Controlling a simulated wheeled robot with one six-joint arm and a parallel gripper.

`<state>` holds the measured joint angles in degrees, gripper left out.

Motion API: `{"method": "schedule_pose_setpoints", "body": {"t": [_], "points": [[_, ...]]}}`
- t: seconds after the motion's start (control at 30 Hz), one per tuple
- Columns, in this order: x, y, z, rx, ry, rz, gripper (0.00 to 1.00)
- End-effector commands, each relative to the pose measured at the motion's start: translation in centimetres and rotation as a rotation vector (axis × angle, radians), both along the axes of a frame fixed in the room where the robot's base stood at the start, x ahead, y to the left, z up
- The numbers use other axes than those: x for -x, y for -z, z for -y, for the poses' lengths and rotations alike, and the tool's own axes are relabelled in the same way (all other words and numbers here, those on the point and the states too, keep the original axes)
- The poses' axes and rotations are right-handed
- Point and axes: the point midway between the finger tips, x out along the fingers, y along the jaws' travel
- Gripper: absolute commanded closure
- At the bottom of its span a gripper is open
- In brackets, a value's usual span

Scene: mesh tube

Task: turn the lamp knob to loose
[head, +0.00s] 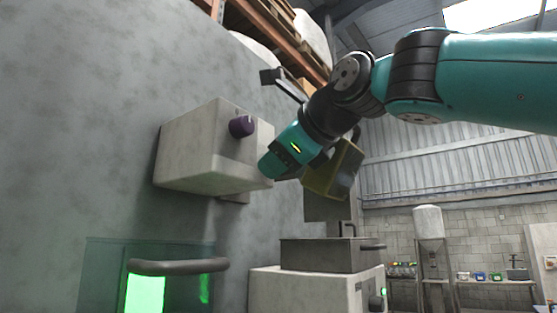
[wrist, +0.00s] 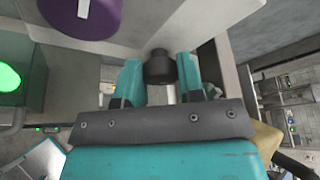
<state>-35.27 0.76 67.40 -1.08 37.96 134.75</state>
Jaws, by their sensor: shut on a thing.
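A dark round knob (wrist: 159,68) sits on the underside or lower face of a pale box, between the two teal fingers of my gripper (wrist: 160,78) in the wrist view. The fingers are shut on it, one on each side. In the head view my gripper (head: 268,167) is at the box's lower right corner, and the dark knob is hidden there. A purple knob (head: 241,126) with a light mark sits on the box face, apart from my gripper; it also shows large in the wrist view (wrist: 80,16). No lettering is readable, so I cannot tell which knob is the lamp's.
The pale box (head: 195,150) is fixed to a grey wall. Below it are a panel with a dark handle (head: 178,266) and a green light (head: 145,293). A grey metal unit (head: 320,255) stands close below my arm. Shelving is overhead.

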Motion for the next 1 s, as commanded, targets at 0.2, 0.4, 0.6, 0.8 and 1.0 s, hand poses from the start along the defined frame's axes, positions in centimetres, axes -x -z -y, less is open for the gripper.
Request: {"method": "schedule_pose_setpoints", "body": {"t": [0.2,0.4,0.6,0.8,1.0], "points": [[0.12,0.49,-0.14,0.069,-0.002,0.089,0.89],[0.19,0.77,-0.24,0.174,-0.003,0.223,0.89],[0.20,0.95,-0.25,0.291,-0.002,0.372,0.89],[0.21,1.08,-0.22,0.409,-0.001,0.522,0.89],[0.20,1.21,-0.21,0.525,-0.001,0.673,0.89]]}}
